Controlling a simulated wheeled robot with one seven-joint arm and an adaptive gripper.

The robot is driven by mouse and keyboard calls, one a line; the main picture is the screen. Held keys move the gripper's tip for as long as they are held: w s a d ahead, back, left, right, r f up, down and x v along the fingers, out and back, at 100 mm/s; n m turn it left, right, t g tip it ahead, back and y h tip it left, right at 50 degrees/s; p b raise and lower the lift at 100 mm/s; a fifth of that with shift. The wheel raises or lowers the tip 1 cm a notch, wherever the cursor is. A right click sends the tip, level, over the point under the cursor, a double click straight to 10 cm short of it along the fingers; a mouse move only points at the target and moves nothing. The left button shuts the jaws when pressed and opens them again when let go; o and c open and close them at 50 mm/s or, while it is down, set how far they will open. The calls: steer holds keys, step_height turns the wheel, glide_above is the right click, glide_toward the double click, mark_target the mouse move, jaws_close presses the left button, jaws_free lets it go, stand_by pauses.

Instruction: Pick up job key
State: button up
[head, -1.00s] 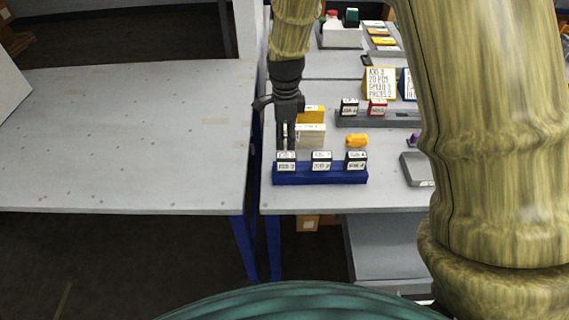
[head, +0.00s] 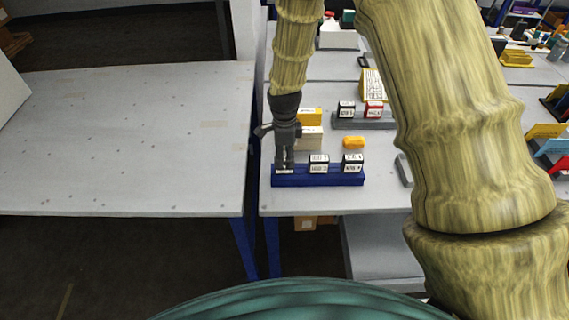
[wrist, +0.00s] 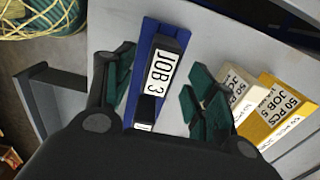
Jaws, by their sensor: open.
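A black job key with a white label reading JOB 3 (wrist: 160,72) stands in the blue rack (head: 320,181); the rack also shows in the wrist view (wrist: 148,38). My gripper (head: 284,166) is at the left end of the rack. It mostly hides the left key in the head view. In the wrist view my gripper's open fingers (wrist: 158,85) lie on either side of the JOB 3 key. A second dark piece with a white label (wrist: 146,112) is partly hidden by the gripper body. Two more black keys stand in the rack, a middle one (head: 319,163) and a right one (head: 353,163).
Behind the rack are a cream block (head: 311,138) and a yellow block (head: 310,116). An orange piece (head: 354,142) lies to their right. A grey rack (head: 364,123) holds a black key and a red key. The left table (head: 120,140) is largely clear.

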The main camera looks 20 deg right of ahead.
steer(key=shift+f, duration=1.2)
steer(key=c, duration=1.1)
